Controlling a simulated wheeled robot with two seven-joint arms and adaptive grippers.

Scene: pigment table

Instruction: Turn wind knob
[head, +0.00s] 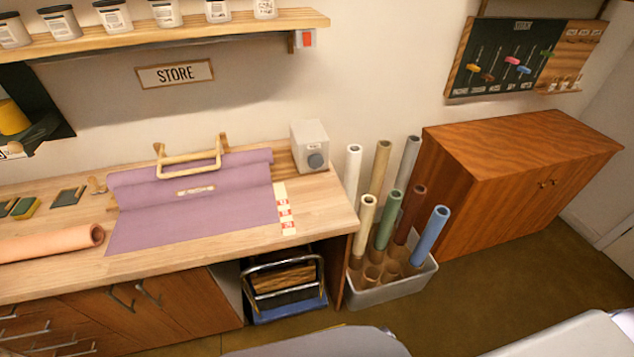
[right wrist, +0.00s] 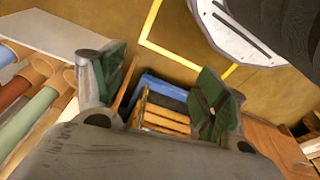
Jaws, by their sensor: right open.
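A dark round knob (head: 315,160) sits on the front of a small pale box (head: 308,138) at the back right of the wooden counter. I take it for the wind knob; any label on it is too small to read. A purple sheet (head: 196,212) lies beside the box, with a wooden frame handle (head: 190,164) over its back part. In the right wrist view, my right gripper (right wrist: 163,88) is open, its green-padded fingers apart and nothing between them. The knob does not show in that view. Neither gripper shows in the head view.
A grey bin of coloured tubes (head: 392,288) stands on the floor right of the counter (head: 332,215). A wooden cabinet (head: 510,180) is further right. A shelf of jars (head: 170,34) hangs above. An orange roll (head: 50,245) lies at the counter's left.

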